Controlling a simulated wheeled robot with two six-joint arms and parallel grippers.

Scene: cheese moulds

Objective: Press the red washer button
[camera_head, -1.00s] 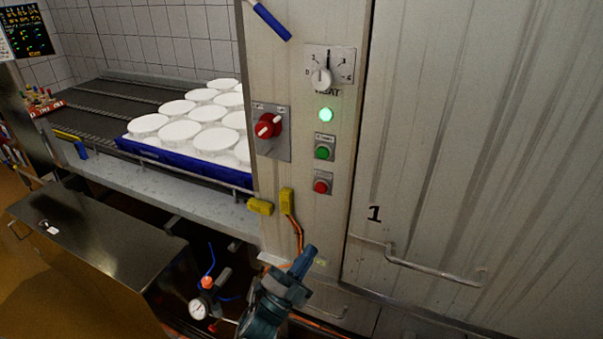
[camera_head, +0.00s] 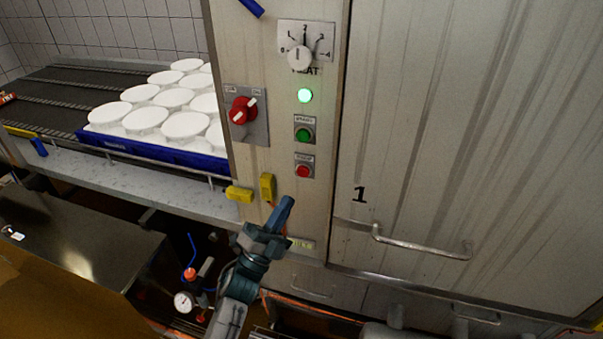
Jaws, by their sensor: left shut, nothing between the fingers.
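The red washer button (camera_head: 303,171) sits in a small square plate on the pale metal control panel (camera_head: 285,130), below the green button (camera_head: 303,134). My left gripper (camera_head: 286,203) is shut and empty. In the picture its blue tip points up and lies just below and left of the red button; I cannot tell how far it is from the panel. The button is fully visible. My right gripper is not in view.
Yellow blocks (camera_head: 267,186) are near my gripper. A door handle (camera_head: 410,246) sticks out at right. White moulds (camera_head: 183,125) stand on a blue tray at left.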

